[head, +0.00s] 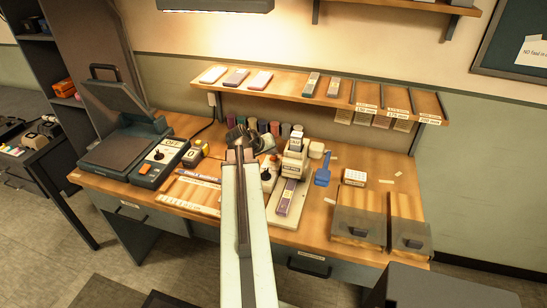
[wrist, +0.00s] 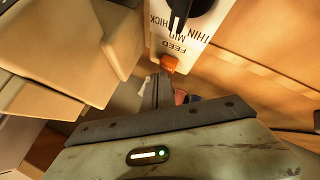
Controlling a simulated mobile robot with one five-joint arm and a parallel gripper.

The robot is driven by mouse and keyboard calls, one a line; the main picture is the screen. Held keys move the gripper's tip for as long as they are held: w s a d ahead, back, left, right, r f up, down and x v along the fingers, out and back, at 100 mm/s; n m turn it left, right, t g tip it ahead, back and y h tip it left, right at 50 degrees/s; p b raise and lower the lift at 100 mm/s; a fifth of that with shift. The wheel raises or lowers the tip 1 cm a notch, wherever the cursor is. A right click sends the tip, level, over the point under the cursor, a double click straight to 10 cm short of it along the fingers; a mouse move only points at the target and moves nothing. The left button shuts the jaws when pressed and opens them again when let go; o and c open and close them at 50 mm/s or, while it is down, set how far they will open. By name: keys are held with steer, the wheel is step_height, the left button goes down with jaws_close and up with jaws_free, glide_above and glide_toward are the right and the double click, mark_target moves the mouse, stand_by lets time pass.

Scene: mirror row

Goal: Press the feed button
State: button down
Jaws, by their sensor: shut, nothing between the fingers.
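The feed button is a small orange block (wrist: 169,63) at the end of a white control panel (wrist: 184,40) marked FEED and THIN, MID, THICK. A black knob (wrist: 190,12) sits above it on that panel. The shut, empty fingers of my gripper (wrist: 160,84) point at the button, their tips just at its lower edge in the wrist view. I cannot tell whether they touch it. In the head view my arm reaches over the bench, and a panel with a black knob (head: 266,175) shows just right of it. The button is not distinguishable there.
A stamping-like machine (head: 294,160) with a purple strip (head: 286,197) stands right of my arm. A grey switch box (head: 160,160) is to the left. A shelf (head: 300,88) with trays runs above the bench (head: 340,165). Pale blocks (wrist: 75,50) sit left in the wrist view.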

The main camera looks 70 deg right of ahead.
mark_target(271, 158)
steer(key=shift+f+b, duration=0.45)
stand_by(0.3)
stand_by(0.3)
steer(key=shift+r+p, duration=0.9)
step_height(271, 158, up, 5)
steer(key=p, duration=0.5)
steer(key=shift+r, duration=0.1)
steer(key=shift+w, duration=0.15)
